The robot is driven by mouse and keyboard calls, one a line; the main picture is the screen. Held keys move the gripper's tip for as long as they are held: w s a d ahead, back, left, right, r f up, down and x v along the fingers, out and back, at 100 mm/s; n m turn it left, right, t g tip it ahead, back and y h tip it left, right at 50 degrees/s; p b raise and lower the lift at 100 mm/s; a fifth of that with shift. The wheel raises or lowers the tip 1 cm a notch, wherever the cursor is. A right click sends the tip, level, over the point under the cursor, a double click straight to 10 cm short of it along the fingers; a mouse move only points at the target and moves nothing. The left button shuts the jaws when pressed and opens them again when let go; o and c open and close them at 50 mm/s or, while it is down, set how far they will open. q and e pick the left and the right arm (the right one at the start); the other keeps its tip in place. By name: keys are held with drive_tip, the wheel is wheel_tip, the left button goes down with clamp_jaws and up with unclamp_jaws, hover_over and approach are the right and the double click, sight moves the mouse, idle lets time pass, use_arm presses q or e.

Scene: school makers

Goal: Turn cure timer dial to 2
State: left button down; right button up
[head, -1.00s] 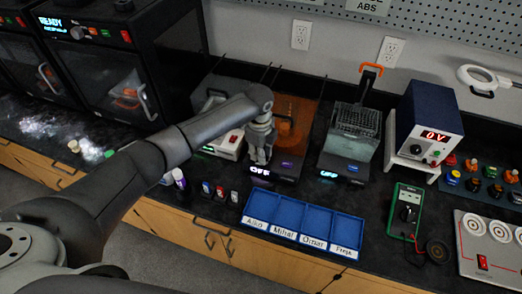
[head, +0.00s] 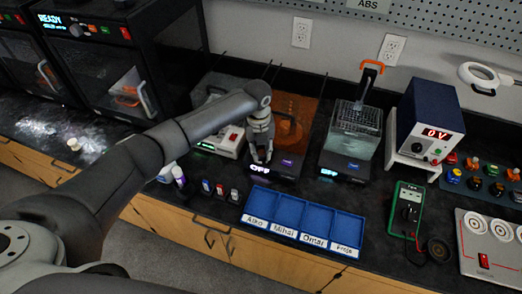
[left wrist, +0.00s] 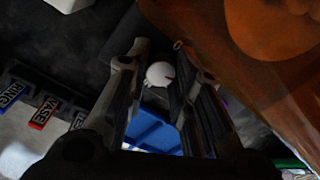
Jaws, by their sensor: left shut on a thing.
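The cure timer dial is a round white knob (left wrist: 160,73) with a red mark, on the front of the cure unit with the orange cover (head: 292,122). In the left wrist view it sits between my two fingers. My left gripper (head: 262,157) is at the unit's front left and shut on the dial; in the left wrist view its fingers (left wrist: 157,65) stand on both sides of it. The unit's lit display (head: 260,169) reads OFF. My right gripper is not in view.
A blue tray (head: 299,239) with name labels lies in front of the unit.

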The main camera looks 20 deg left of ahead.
sight(260, 152)
use_arm(q)
drive_tip(key=shift+m, duration=0.6)
drive_tip(key=c, duration=1.5)
unclamp_jaws()
drive_tip(key=shift+r, duration=0.1)
wheel_tip(260, 152, up, 12)
drive_tip(key=shift+a, duration=0.25)
drive_tip(key=shift+s, duration=0.1)
